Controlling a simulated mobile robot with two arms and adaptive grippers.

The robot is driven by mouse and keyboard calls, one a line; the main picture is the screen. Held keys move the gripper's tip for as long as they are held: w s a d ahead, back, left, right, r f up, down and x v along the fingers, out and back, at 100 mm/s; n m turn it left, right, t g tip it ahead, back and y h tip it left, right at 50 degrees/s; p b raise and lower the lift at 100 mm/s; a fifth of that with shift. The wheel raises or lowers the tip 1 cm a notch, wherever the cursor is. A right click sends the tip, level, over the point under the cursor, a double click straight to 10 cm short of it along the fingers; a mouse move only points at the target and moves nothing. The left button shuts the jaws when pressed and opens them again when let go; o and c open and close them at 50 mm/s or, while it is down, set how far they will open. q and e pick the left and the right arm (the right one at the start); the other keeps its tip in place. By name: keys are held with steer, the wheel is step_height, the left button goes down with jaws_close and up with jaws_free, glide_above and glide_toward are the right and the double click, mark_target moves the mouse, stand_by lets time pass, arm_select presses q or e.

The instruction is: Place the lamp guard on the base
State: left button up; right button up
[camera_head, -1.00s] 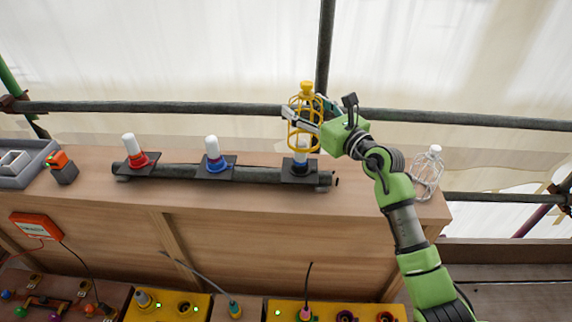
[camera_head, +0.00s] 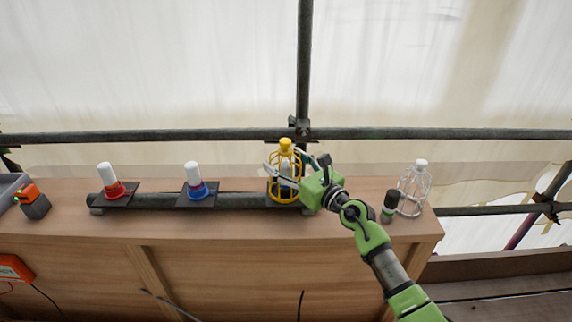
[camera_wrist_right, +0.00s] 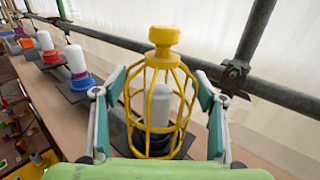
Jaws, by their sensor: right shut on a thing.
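The yellow lamp guard (camera_head: 285,146) is a wire cage with a knob on top. It stands upright around the white lamp on the rightmost base (camera_head: 272,203), which has a dark plate and black ring. The guard's lower end is down at the black ring; whether it touches is hard to tell. In the right wrist view the guard (camera_wrist_right: 162,36) is between the two fingers, with the white lamp (camera_wrist_right: 160,105) inside it. My right gripper (camera_head: 286,178) is shut on the guard, coming from the right. My left gripper is out of view.
Two bare white lamps stand left, on a red base (camera_head: 115,190) and a blue base (camera_head: 198,190). A scaffold pole (camera_head: 200,134) runs behind.

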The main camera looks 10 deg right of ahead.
steer(key=shift+f, duration=0.15)
steer(key=o, duration=1.1)
steer(key=shift+o, duration=0.2)
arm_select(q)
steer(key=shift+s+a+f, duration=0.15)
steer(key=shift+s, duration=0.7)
arm_select(e)
steer(key=shift+r, duration=0.35)
steer(key=v, duration=1)
steer(key=shift+s+d+f, duration=0.2)
steer(key=shift+s+f, duration=0.05)
steer(key=shift+s, duration=0.1)
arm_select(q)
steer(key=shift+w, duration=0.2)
arm_select(e)
steer(key=shift+s+d+r, duration=0.1)
steer(key=shift+s+d, duration=0.15)
steer(key=shift+s, duration=0.35)
